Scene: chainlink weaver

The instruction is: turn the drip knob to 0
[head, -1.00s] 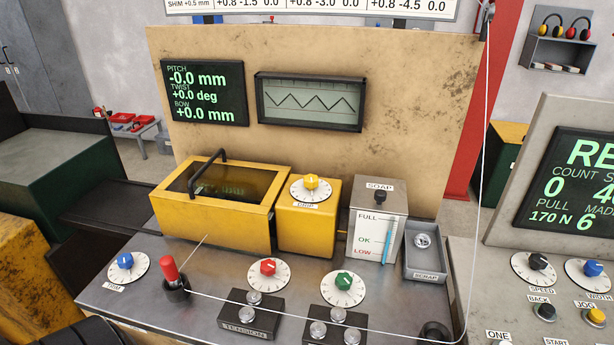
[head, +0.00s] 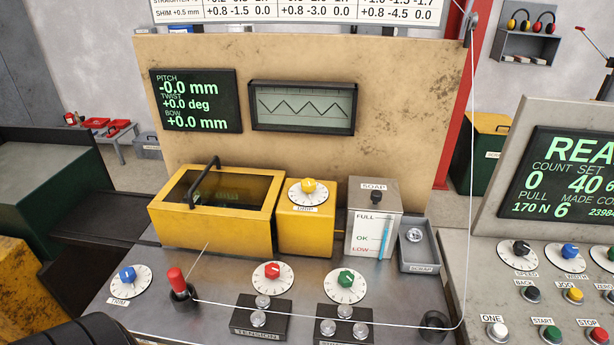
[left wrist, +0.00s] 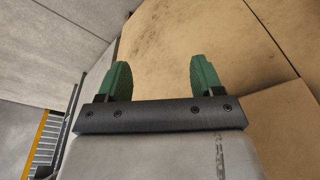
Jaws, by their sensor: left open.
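The drip knob (head: 308,186) is a yellow knob on a round white dial, on the sloped top of a yellow box (head: 305,232) labelled DRIP. The box stands between the lidded yellow case and the soap box. The dial's numbers are too small to read. My left gripper (left wrist: 160,78) shows in the left wrist view, with its two green fingers wide apart and nothing between them. The knob is not in that view. Neither gripper shows in the head view, so their distance from the knob cannot be told.
A lidded yellow case (head: 218,235) with a black handle stands left of the drip box. The soap box (head: 374,222) and scrap tray (head: 418,266) stand right. In front are a red-tipped lever (head: 176,280), a red knob (head: 272,270), a green knob (head: 346,279) and a thin wire.

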